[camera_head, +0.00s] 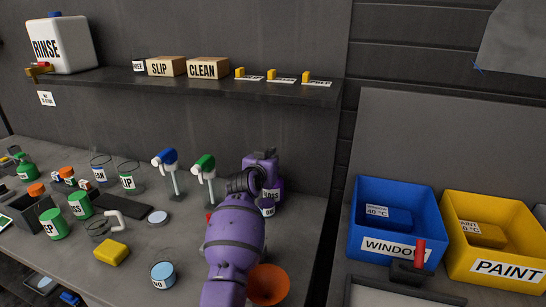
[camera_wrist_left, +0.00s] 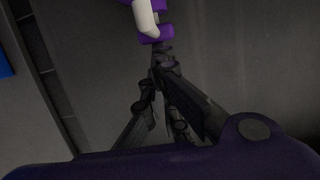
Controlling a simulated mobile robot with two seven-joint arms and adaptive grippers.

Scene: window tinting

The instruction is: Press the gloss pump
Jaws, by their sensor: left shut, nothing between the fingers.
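The gloss pump (camera_head: 271,170) is a purple bottle at the back right of the bench, its label partly covered by my gripper. My left gripper (camera_head: 246,180) is shut and empty, directly in front of the bottle in the head view. In the left wrist view, the shut fingers (camera_wrist_left: 162,58) point at a purple part with a white spout (camera_wrist_left: 146,18), just beyond the tips. I cannot tell whether the tips touch it. My right gripper is not in view.
Blue-topped (camera_head: 166,160) and green-topped (camera_head: 204,166) pumps stand left of my gripper. An orange cone (camera_head: 268,284) is beside my left arm. A shelf (camera_head: 200,83) with boxes runs above. A blue bin (camera_head: 395,200) and a yellow bin (camera_head: 497,207) are at right.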

